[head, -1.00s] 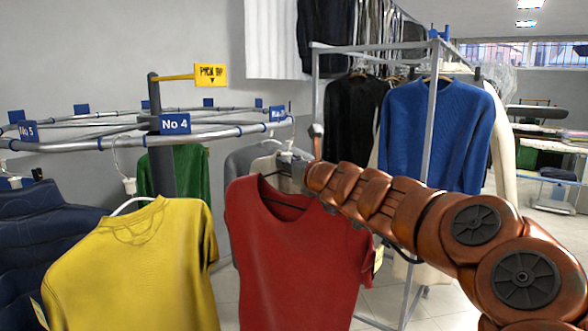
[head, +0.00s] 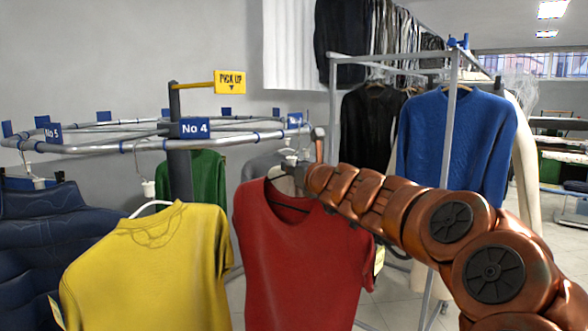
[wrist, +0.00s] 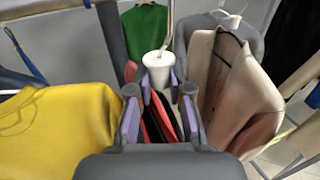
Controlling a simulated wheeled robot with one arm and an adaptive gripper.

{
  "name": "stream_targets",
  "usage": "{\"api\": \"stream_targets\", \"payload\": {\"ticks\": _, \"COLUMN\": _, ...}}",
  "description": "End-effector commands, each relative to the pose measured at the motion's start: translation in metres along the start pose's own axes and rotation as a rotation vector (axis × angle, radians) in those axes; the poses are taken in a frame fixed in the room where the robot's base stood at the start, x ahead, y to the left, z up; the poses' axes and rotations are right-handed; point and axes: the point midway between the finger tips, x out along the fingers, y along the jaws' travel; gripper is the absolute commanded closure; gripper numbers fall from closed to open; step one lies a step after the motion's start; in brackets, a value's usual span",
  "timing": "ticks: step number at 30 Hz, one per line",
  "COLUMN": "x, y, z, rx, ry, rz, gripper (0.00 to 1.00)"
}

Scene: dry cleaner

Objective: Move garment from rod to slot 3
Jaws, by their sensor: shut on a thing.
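A red shirt (head: 300,255) hangs from my gripper (head: 292,178), which is shut on the neck of its hanger below a white hub. In the wrist view the fingers (wrist: 159,100) close around the hanger just under the white hub (wrist: 158,66), with a strip of red cloth (wrist: 152,124) between them. The round rail (head: 90,146) carries blue slot signs. "No 4" (head: 195,128) and "No 5" (head: 52,133) are readable; a sign further right (head: 295,120) is too oblique to read. The red shirt hangs in front of the rail's right end. Whether its hook touches the rail is unclear.
A yellow shirt (head: 150,265) hangs close left of the red one. A green garment (head: 205,180) and a beige jacket (wrist: 235,95) hang behind. Dark blue garments (head: 45,235) fill the left. A metal rack with a blue sweater (head: 455,145) stands right.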

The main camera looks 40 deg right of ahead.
Motion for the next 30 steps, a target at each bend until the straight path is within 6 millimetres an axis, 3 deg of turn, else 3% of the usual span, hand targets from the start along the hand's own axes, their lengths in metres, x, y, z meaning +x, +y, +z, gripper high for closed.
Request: {"api": "stream_targets", "payload": {"ticks": 30, "x": 0.016, "y": 0.008, "z": 0.001, "rx": -0.001, "ry": -0.002, "rz": 0.002, "gripper": 1.0}}
